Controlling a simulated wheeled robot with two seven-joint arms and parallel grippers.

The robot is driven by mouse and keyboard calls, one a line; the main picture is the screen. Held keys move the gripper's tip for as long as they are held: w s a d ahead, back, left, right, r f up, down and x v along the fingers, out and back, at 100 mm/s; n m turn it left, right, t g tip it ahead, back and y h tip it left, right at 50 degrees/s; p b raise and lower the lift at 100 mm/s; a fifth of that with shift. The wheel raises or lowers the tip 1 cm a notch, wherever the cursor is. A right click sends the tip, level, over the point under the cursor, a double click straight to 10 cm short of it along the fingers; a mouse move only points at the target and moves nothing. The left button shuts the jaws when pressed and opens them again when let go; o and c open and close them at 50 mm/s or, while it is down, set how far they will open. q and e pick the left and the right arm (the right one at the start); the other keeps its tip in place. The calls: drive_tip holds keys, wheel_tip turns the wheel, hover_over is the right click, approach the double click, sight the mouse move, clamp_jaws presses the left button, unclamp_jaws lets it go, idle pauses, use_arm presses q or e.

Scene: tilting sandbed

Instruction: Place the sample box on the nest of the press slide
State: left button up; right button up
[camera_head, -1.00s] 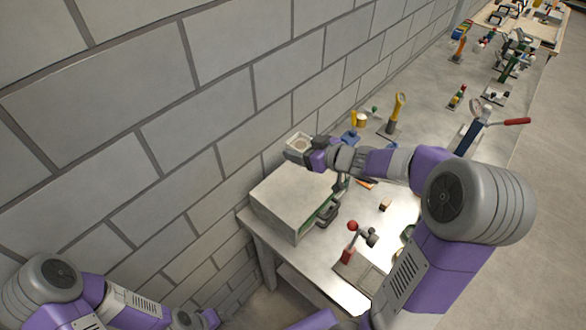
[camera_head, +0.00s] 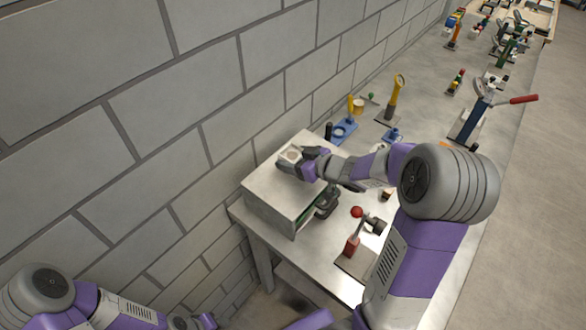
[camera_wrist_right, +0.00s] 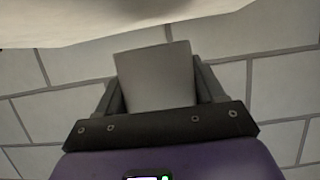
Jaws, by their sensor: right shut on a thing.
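The sample box (camera_head: 290,155), small and pale with a round spot on top, is in my right gripper (camera_head: 291,165). That gripper is shut on it, above the far part of a large grey housing on the bench. In the right wrist view the box (camera_wrist_right: 155,80) is a plain grey block between the two fingers. I cannot make out the press slide's nest for certain. A dark green and grey part (camera_head: 326,204) sticks out at the housing's right side. My left gripper (camera_head: 205,321) is at the bottom edge, too cut off to tell its state.
The grey housing (camera_head: 268,203) stands by the block wall (camera_head: 180,110). To its right are a red-ball lever (camera_head: 356,212) and a red base block (camera_head: 351,247). Farther along are a blue stand (camera_head: 343,131), a yellow-topped post (camera_head: 394,97) and a red-handled lever device (camera_head: 475,115).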

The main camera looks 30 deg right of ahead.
wheel_tip(320, 180, down, 3)
drive_tip(key=shift+s+r+b, duration=0.1)
drive_tip(key=shift+r+b, duration=0.05)
drive_tip(key=shift+b, duration=0.3)
drive_tip(key=shift+f, duration=0.3)
drive_tip(key=shift+f, duration=0.1)
drive_tip(key=o, duration=1.2)
drive_tip(key=shift+o, duration=0.2)
